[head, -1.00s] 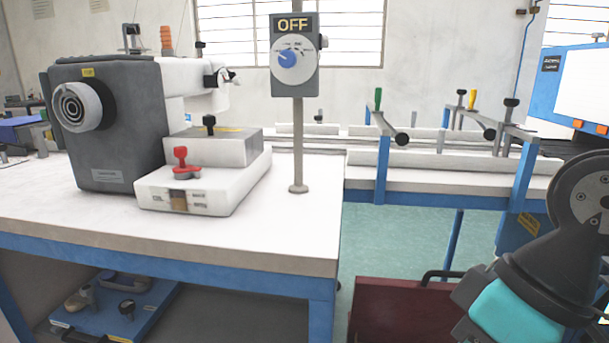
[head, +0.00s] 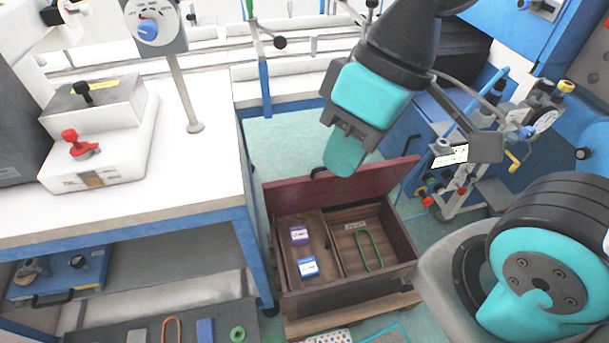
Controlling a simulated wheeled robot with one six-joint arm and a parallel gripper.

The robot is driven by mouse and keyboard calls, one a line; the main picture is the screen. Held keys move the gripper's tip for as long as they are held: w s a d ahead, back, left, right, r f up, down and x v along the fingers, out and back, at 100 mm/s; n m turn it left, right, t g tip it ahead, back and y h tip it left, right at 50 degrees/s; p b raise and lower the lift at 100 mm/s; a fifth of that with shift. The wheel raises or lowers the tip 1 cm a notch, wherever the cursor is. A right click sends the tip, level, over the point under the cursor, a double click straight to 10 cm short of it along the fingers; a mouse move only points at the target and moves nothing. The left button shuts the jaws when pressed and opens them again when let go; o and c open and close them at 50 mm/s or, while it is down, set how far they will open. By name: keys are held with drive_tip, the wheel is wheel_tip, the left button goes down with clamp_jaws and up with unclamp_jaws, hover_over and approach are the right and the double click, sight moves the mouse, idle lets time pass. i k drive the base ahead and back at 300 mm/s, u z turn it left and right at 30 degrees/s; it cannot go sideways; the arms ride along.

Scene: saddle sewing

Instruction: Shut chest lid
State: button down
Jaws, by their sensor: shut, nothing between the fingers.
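A black handle (head: 317,171) shows at the lid's upper edge, partly beside my fingers. My gripper (head: 343,160) is shut and empty, pointing down at the lid's upper edge. It covers part of that edge; I cannot tell whether it touches the lid. Inside the chest, a purple-labelled box (head: 299,235) and a blue-labelled box (head: 308,268) lie left, and a green loop (head: 369,250) lies right.
The white-topped workbench (head: 205,165) with blue legs stands left of the chest. A post with a dial box (head: 155,25) rises from it. A lower shelf holds a blue case (head: 60,275). A cart with bottles and valves (head: 480,150) stands right. Green floor shows behind the chest.

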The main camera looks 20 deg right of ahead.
sight(314, 190)
drive_tip(key=k, duration=1)
drive_tip(key=z, duration=2.1)
drive_tip(key=i, duration=1.5)
drive_tip(key=u, duration=2.8)
